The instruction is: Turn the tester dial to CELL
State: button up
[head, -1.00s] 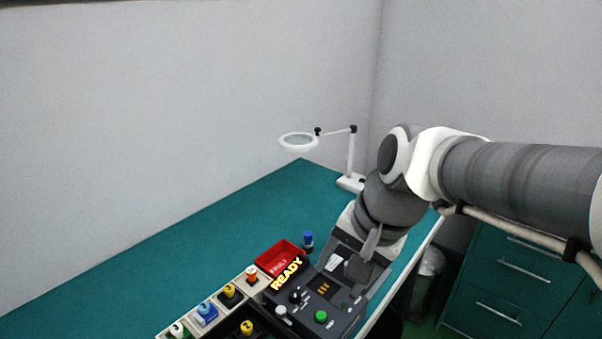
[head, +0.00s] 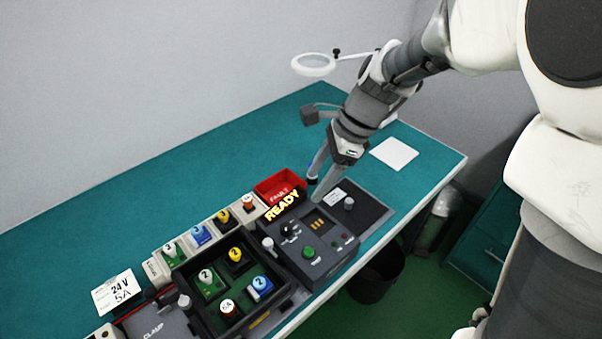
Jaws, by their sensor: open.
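The tester (head: 325,267) is a dark grey box with a lit yellow READY sign (head: 282,205).
A red FAULT tray (head: 279,183) stands beside the sign. A black tray (head: 218,319) holds several numbered blocks. A magnifier lamp (head: 313,65) stands behind. The green bench is clear at far left.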

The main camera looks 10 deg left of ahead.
aim_at(287, 226)
jog(key=b+x, duration=0.2)
jog(key=x, duration=1.4)
grip_shut()
